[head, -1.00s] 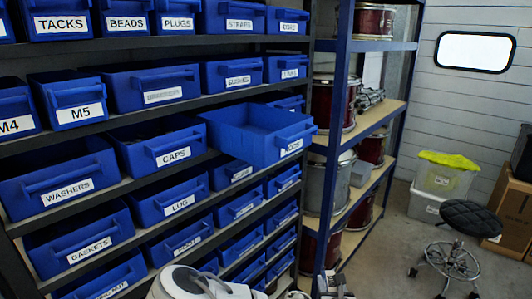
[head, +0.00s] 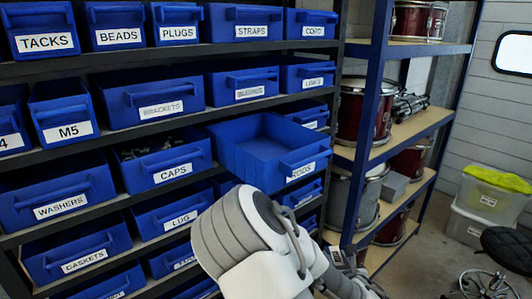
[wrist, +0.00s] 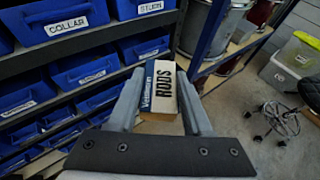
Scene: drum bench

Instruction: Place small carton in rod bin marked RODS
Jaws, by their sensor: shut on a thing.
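The small carton (wrist: 159,88) is between the two fingers of my gripper (wrist: 160,100) in the wrist view. My arm stands in front of and below that bin in the head view. The gripper end is low at the bottom right there, and the carton cannot be made out clearly.
Closed blue bins such as CAPS (head: 165,160) and STRAPS (head: 243,20) fill the rack around the open one. A blue rack post (head: 366,130) stands to its right. Shelves with red drums (head: 362,110) are beyond. Floor shows at far right.

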